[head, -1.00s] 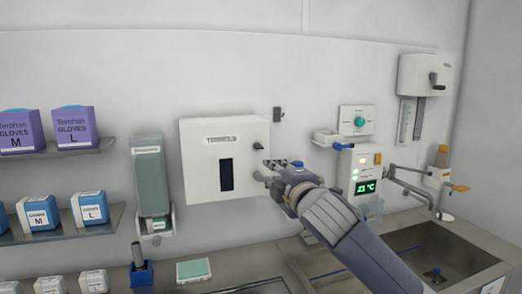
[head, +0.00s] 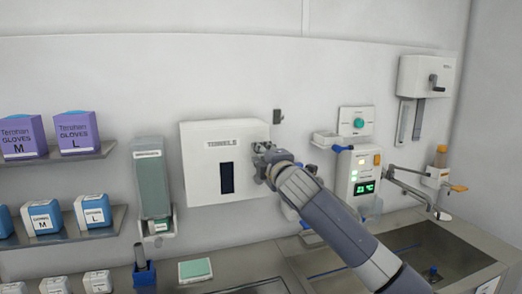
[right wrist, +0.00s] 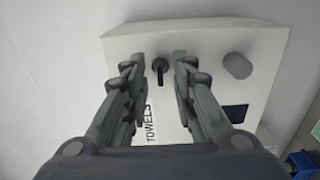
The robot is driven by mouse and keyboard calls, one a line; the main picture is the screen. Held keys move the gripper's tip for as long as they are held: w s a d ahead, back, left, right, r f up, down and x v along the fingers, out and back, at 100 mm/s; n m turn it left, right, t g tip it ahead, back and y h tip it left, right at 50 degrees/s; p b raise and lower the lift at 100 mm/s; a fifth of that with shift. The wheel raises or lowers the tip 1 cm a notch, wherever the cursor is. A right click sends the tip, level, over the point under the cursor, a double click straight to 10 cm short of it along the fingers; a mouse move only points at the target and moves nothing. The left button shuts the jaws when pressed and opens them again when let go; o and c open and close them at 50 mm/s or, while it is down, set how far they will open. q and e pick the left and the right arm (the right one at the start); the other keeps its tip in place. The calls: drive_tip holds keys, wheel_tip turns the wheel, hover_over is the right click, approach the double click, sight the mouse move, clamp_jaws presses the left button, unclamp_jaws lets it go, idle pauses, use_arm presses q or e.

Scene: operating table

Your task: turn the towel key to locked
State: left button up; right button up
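The white towel dispenser (head: 208,180) labelled TOWELS hangs on the wall in the middle of the head view; its face also shows in the right wrist view (right wrist: 210,45). The small dark towel key (right wrist: 159,67) sits in this face, its thin grip pointing down in the wrist picture. My right gripper (right wrist: 156,66) is open, with one finger on each side of the key; no contact is visible. In the head view the right gripper (head: 262,160) covers the key at the dispenser's right edge. My left gripper is not in view.
A grey round knob (right wrist: 237,66) sticks out of the dispenser beside my fingers. A soap dispenser (head: 152,182) hangs to the left. A control box (head: 359,172) with a green display is on the right, above a sink (head: 415,250). Glove boxes stand on shelves (head: 70,226) at far left.

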drive_tip(key=shift+w+a, duration=0.2)
drive_tip(key=shift+w, duration=0.3)
clamp_jaws()
drive_tip(key=shift+m, duration=0.4)
drive_tip(key=m+p, duration=0.3)
drive_tip(key=m, duration=1.4)
drive_tip(key=shift+p, duration=0.35)
